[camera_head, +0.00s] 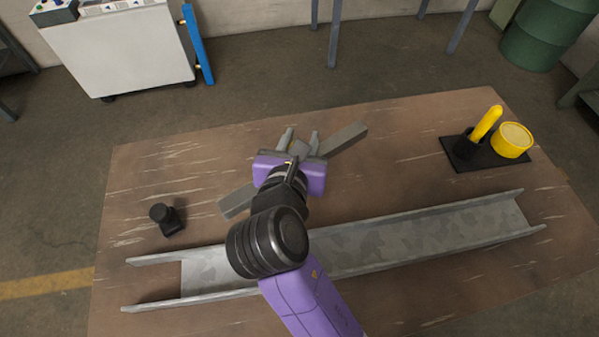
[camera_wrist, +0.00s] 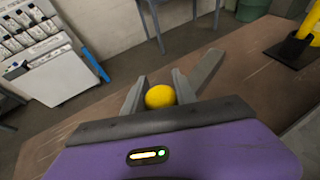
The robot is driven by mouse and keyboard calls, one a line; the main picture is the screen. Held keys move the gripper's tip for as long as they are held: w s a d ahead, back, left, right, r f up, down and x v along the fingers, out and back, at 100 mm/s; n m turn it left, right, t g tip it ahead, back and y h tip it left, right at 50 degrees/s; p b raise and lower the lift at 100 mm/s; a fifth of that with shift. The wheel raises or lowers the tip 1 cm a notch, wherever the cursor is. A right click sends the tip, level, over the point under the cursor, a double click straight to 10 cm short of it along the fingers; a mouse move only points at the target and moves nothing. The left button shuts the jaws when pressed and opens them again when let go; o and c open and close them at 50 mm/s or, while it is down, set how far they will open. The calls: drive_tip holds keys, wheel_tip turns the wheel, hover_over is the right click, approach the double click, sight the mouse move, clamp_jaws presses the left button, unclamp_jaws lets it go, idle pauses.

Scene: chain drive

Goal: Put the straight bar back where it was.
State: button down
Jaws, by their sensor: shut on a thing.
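The straight bar (camera_head: 347,138) is long, flat and grey. It runs slantwise beneath my gripper, its near-left end (camera_head: 236,202) showing left of my wrist. Its far end also shows in the wrist view (camera_wrist: 208,69). My gripper (camera_head: 300,142) has its two grey fingers on either side of the bar's middle, shut on it with a gap between them. In the wrist view a round yellow thing (camera_wrist: 160,97) sits between the fingers (camera_wrist: 159,92); I cannot tell if it belongs to the bar. The bar's middle is mostly hidden, and I cannot tell whether it touches the table.
A long grey metal channel (camera_head: 420,240) lies across the wooden table (camera_head: 400,125) in front. A small black block (camera_head: 168,218) stands at left. A black tray (camera_head: 485,163) at right holds a yellow-handled thing (camera_head: 487,123) and a yellow round tub (camera_head: 512,139). The table's far-left area is clear.

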wheel_tip(320, 180, down, 12)
drive_tip(key=shift+r+b, duration=0.25)
drive_tip(key=shift+b, duration=0.05)
idle(0.3)
drive_tip(key=shift+f, duration=0.15)
drive_tip(key=c, duration=1)
unclamp_jaws()
drive_tip(key=shift+f, duration=0.1)
drive_tip(key=v, duration=1.2)
